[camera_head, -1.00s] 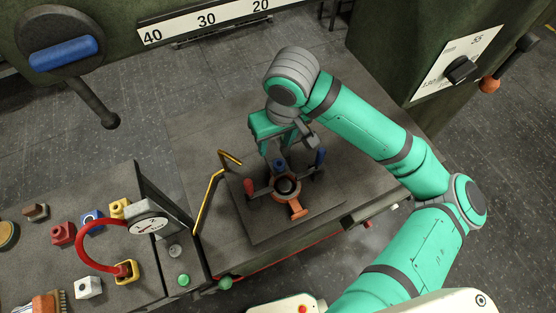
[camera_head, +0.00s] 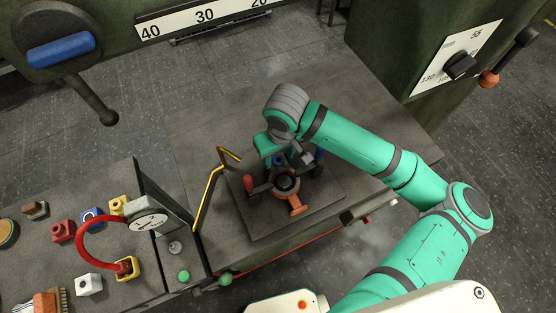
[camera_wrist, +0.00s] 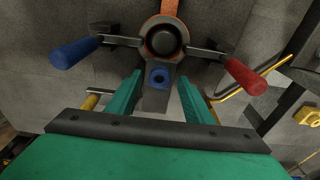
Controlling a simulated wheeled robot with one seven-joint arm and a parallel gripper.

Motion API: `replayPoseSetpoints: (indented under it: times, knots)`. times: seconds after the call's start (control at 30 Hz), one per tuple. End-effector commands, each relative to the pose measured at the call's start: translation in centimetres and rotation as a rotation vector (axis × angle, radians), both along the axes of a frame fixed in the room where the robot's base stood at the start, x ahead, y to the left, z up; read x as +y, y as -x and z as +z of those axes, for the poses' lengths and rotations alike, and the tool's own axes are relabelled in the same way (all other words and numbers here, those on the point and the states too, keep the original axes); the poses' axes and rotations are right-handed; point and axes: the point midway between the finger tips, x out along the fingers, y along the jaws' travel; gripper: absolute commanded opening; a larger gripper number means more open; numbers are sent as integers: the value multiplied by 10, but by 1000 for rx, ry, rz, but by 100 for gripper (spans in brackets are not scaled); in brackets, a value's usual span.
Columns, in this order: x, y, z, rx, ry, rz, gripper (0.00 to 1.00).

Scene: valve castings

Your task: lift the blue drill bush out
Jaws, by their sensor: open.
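The blue drill bush (camera_wrist: 159,77) is a small blue ring with a dark hole, set in a grey plate close beside the orange valve casting (camera_wrist: 163,39). In the head view the bush (camera_head: 279,160) shows just behind the casting (camera_head: 296,205), partly hidden by my wrist. My gripper (camera_wrist: 160,80) is open, with a green finger on each side of the bush in the wrist view. No contact is visible, and I cannot tell the remaining height. A clamp with a blue handle (camera_wrist: 75,53) and one with a red handle (camera_wrist: 245,76) reach to the casting.
A bent yellow bar (camera_head: 208,196) stands left of the fixture. The table is clear behind the fixture.

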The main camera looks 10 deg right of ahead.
Motion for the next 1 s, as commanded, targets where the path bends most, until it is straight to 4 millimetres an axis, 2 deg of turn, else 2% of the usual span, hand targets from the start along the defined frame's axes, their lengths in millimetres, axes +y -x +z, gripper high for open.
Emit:
replayPoseSetpoints:
  times: [0.1,0.33,0.37,0.53,0.87,1.0]
  knots:
    - [0,-1,-8,0,0,-1,47]
    - [1,-1,-9,-1,0,2,47]
    - [1,-2,-9,-1,0,3,42]
    - [1,-2,-9,-1,0,3,1]
    - [1,-2,-8,-1,0,3,1]
    - [1,-2,-1,-2,0,3,1]
